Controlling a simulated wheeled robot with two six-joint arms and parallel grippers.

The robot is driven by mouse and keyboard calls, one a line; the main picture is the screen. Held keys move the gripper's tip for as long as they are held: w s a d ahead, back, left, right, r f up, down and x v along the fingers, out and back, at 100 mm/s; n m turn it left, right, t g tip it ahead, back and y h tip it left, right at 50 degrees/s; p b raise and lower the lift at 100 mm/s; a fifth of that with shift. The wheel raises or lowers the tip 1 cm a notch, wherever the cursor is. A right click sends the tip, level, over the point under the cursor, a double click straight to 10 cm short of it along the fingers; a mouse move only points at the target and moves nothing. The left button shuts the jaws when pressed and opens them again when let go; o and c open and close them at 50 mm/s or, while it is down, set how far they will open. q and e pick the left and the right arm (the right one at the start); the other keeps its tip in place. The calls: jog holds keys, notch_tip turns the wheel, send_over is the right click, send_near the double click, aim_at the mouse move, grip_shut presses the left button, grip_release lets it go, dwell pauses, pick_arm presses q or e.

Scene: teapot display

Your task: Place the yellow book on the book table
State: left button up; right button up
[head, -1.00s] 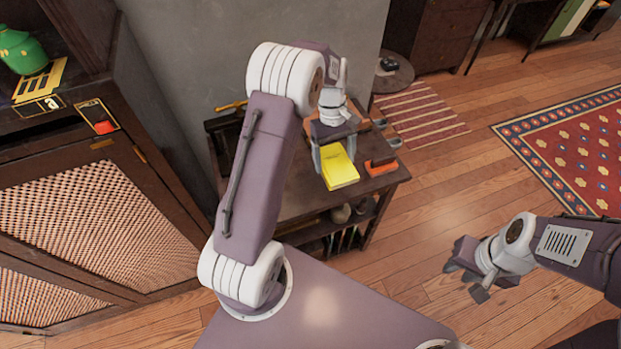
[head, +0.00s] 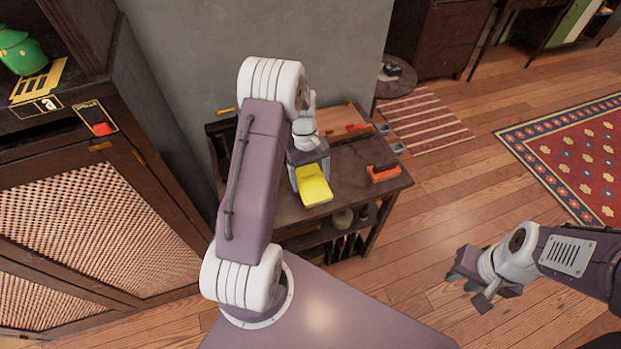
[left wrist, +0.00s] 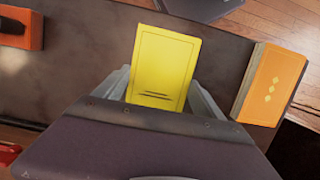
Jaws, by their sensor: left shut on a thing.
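The yellow book (head: 314,187) is held in my left gripper (head: 309,177) over the dark wooden table (head: 345,185) by the grey wall. It also shows in the left wrist view (left wrist: 165,65), between the two fingers of my left gripper (left wrist: 165,92), which are shut on it. I cannot tell how far the book is above the tabletop. An orange book (left wrist: 270,85) with diamond marks lies to its right in the left wrist view. My right gripper (head: 472,282) is open and empty over the floor at the lower right, away from the table.
An orange block with a dark item (head: 384,173) lies at the table's right side; a bare stretch of tabletop separates it from the yellow book. A wooden board with red items (head: 343,122) is at the back. A cabinet with a green teapot (head: 20,52) stands left.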

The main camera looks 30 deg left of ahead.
aim_at(307, 174)
pick_arm(q)
jog(key=shift+f, duration=0.1)
jog(key=o, duration=2)
jog(key=p+v, duration=0.2)
jog(key=v, duration=1)
jog(key=s+d+m+t, duration=0.1)
jog(key=s+d+m, duration=0.2)
jog(key=s, duration=0.1)
jog(key=s+d+m+t+y, duration=0.1)
jog(key=s+d+m, duration=0.2)
jog(key=s+d, duration=0.1)
jog(key=s+d+m+t+y, duration=0.1)
jog(key=s+d+m, duration=0.2)
jog(key=s, duration=0.3)
jog(key=shift+s+d+f+m, duration=0.2)
jog(key=shift+d+f+m, duration=0.2)
jog(key=shift+d, duration=0.05)
notch_tip(307, 174, up, 4)
jog(key=p, duration=0.4)
jog(key=shift+r, duration=0.25)
